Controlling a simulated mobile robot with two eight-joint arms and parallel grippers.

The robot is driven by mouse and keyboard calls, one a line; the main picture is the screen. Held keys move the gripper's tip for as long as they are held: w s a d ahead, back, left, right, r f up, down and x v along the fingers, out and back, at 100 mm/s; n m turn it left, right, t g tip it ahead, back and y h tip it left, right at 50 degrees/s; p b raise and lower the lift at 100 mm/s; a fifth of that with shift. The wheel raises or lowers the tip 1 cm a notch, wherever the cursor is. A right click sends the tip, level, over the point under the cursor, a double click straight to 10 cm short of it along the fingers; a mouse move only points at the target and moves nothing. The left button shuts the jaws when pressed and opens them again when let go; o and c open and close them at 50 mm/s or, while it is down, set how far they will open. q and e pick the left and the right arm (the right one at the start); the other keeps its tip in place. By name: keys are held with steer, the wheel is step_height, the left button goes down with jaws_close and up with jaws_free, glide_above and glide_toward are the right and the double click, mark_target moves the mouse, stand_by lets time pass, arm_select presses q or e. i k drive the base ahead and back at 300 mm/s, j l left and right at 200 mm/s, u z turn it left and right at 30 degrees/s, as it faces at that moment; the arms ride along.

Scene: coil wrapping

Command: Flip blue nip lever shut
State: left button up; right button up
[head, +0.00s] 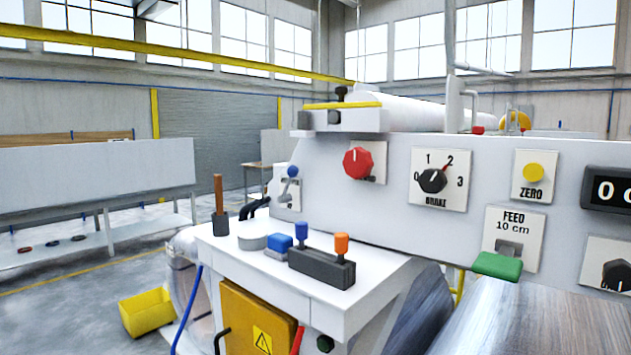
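A small lever with a round blue knob (292,171) sits on a pale plate (287,199) at the left end of the white machine. Its grey arm is short, and the knob is at the top, near the machine's slanted edge. The plate's label is too small and partly hidden to read. I cannot tell from this angle whether the lever is open or shut. Neither of my grippers is in view, and nothing touches the lever.
A red knob (358,163) is right of the lever. A yellow bin (147,313) stands on the floor.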

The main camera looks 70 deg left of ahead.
mark_target(293, 171)
steer(key=k+j+u, duration=0.1)
steer(key=u, duration=2.4)
steer(key=i+j, duration=0.05)
